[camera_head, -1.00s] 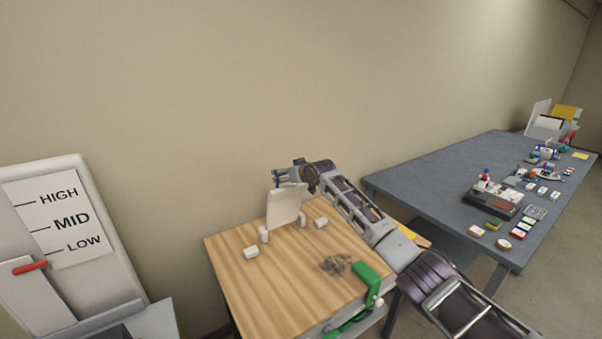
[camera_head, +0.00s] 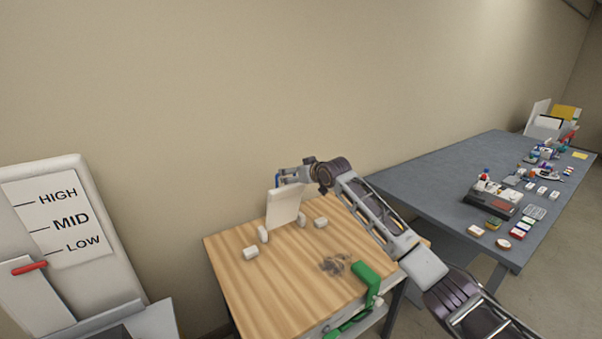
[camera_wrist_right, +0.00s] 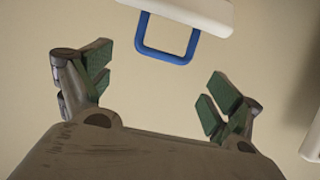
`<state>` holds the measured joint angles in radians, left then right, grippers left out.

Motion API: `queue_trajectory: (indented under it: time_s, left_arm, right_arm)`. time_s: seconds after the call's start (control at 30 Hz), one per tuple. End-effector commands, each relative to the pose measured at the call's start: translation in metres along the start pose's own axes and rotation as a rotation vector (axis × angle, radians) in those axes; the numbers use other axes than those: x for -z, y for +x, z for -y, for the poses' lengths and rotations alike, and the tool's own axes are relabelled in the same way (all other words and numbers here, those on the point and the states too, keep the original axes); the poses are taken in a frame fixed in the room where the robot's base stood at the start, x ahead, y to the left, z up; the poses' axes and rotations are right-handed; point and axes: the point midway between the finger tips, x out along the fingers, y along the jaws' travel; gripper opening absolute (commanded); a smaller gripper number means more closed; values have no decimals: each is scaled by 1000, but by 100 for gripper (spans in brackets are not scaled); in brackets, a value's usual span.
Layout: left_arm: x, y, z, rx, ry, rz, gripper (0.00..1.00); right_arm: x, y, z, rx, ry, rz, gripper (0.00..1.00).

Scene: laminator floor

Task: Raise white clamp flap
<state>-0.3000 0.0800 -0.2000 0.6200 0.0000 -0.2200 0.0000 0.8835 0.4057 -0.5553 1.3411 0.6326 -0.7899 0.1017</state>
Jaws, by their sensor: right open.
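The white clamp flap (camera_head: 284,208) stands nearly upright on the wooden-topped table, between small white blocks. Its blue loop handle (camera_wrist_right: 165,55) shows at the top of the right wrist view, below the flap's white edge (camera_wrist_right: 200,10). My right gripper (camera_wrist_right: 160,88) is open and empty, with its green-padded fingers wide apart. The handle lies beyond the fingertips, roughly centred between them and apart from them. In the head view my right gripper (camera_head: 286,178) is at the flap's top edge, small and partly hidden. My left gripper is not in view.
Several white blocks (camera_head: 251,253), a dark pile (camera_head: 334,265) and a green clamp (camera_head: 367,282) are on the wooden table (camera_head: 290,300). A HIGH/MID/LOW panel (camera_head: 100,200) with a red lever (camera_head: 29,268) stands left. A cluttered grey table (camera_head: 430,180) stands right.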

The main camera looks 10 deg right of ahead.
Motion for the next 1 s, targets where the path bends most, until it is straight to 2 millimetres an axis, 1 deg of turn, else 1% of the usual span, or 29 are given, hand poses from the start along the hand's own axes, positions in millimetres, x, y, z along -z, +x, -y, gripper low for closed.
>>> queue_trajectory:
  time_s: [0.2, 0.4, 0.57, 0.87, 1.0]
  left_arm:
    - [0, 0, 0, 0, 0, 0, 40]
    - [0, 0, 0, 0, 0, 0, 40]
    - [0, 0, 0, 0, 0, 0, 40]
    - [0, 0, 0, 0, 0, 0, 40]
    - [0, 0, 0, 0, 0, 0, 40]
  right_arm:
    - [0, -18, -1, -1, -1, -1, 91]
    - [0, -28, -1, 0, 0, -1, 91]
    - [0, -32, -1, 0, 0, -1, 91]
    - [1, -32, -1, 0, 0, -1, 91]
    - [-3, -31, 2, 2, -1, 4, 91]
